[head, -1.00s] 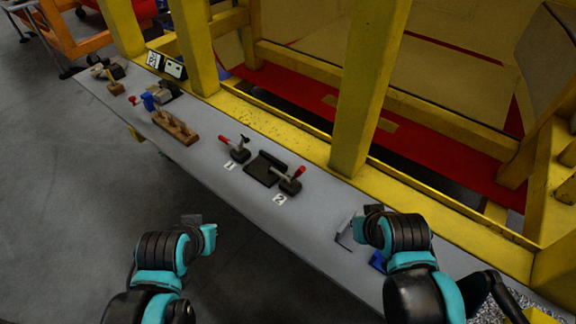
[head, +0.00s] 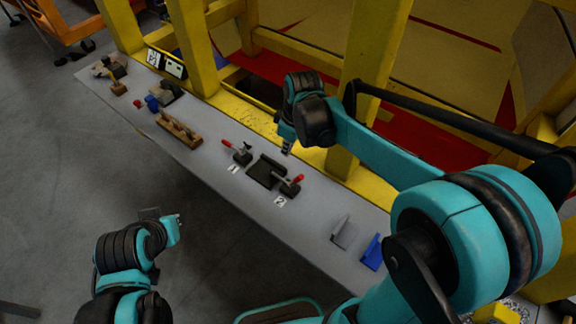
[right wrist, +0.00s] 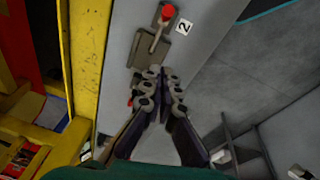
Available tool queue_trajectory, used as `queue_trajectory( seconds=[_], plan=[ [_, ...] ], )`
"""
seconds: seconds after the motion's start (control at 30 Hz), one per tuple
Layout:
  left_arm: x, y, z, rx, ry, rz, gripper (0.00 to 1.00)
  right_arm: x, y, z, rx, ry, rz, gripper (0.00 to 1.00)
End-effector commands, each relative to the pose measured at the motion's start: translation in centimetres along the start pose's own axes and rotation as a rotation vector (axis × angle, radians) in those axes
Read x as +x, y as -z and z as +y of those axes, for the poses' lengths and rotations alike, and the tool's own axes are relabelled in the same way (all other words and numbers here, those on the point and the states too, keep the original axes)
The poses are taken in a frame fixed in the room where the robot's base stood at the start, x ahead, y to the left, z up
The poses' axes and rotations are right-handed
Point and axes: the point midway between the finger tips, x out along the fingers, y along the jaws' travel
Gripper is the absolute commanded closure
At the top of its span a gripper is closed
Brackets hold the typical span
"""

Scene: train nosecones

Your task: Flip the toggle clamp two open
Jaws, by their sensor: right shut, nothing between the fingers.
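Toggle clamp two (head: 290,187) has a red-tipped handle and stands on the grey bench beside the label "2" (head: 280,201). Its red tip (right wrist: 168,12) also shows at the top of the right wrist view, with its metal arm below it. My right gripper (head: 287,146) is above the bench, just behind and above the clamp, apart from it. In the right wrist view its fingers (right wrist: 160,80) are together and empty, pointing towards the clamp. My left gripper (head: 165,215) is at the lower left, off the bench's front edge; its jaws are too small to judge.
Toggle clamp one (head: 240,155) stands left of a dark plate (head: 266,171). A wooden block with pegs (head: 180,130) is farther left. A grey bracket (head: 340,232) and a blue bracket (head: 372,252) lie to the right. A yellow post (head: 372,75) rises behind the bench.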

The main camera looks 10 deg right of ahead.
Motion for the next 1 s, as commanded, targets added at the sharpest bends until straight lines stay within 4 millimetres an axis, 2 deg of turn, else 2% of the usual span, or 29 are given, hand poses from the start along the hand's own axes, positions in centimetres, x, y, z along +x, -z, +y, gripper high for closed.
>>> queue_trajectory(
  seconds=[0.37,0.53,0.87,1.0],
  plan=[
    [0.1,-0.1,0.0,0.0,0.0,0.0,1.0,0.6,0.0,0.0,0.001,-0.001,0.0,1.0],
    [0.6,-0.4,0.0,0.0,0.0,0.0,1.0,3.0,0.0,0.0,0.001,-0.001,0.0,1.0],
    [1.8,-1.2,0.0,0.0,0.0,0.0,1.0,10.1,0.0,0.0,0.001,-0.001,0.0,1.0],
    [1.9,-1.3,0.0,0.0,0.0,0.0,1.0,10.6,-2.0,0.0,0.005,-0.001,0.0,1.0]
  ],
)
